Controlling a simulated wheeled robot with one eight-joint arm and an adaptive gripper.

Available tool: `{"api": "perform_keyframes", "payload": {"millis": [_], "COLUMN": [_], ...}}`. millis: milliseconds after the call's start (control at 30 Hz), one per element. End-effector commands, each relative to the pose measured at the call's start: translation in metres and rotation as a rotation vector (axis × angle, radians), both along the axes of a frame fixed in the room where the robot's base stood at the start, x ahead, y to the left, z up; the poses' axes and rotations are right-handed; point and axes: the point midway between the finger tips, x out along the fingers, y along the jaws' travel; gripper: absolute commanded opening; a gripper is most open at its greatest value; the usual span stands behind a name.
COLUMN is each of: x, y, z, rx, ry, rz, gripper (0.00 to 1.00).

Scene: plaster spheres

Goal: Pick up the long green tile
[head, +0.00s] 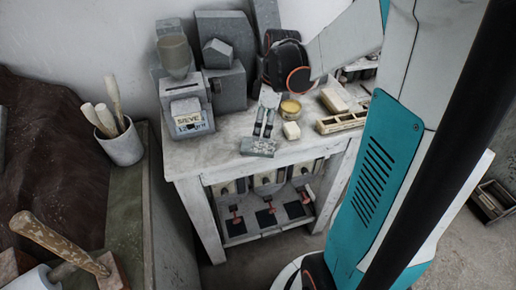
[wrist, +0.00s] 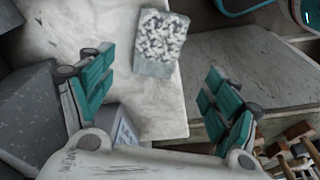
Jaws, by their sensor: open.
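The tile (head: 258,147) is a grey-green block with a speckled pale top, lying at the front edge of the white table. In the wrist view the tile (wrist: 161,44) lies between and beyond the two fingers. My gripper (head: 264,130) is open and empty, pointing down just behind and above the tile in the head view. In the wrist view the gripper's teal-padded fingers (wrist: 155,65) are spread wide on either side, apart from the tile. The tile's full length is hard to judge.
A shelf with red-handled tools (head: 270,208) is below. A brush cup (head: 121,146) stands left.

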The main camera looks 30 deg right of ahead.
Motion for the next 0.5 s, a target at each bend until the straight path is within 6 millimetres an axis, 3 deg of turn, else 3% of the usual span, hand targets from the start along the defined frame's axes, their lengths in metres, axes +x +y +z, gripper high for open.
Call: {"api": "perform_keyframes", "payload": {"millis": [33, 200, 500], "x": [0.001, 0.003, 0.006], "y": [0.001, 0.003, 0.005], "z": [-0.012, -0.033, -0.05], "rx": [0.0, -0.001, 0.0], "ry": [0.0, -0.001, -0.001], "rz": [0.001, -0.001, -0.002], "gripper": [0.82, 0.82, 0.82]}}
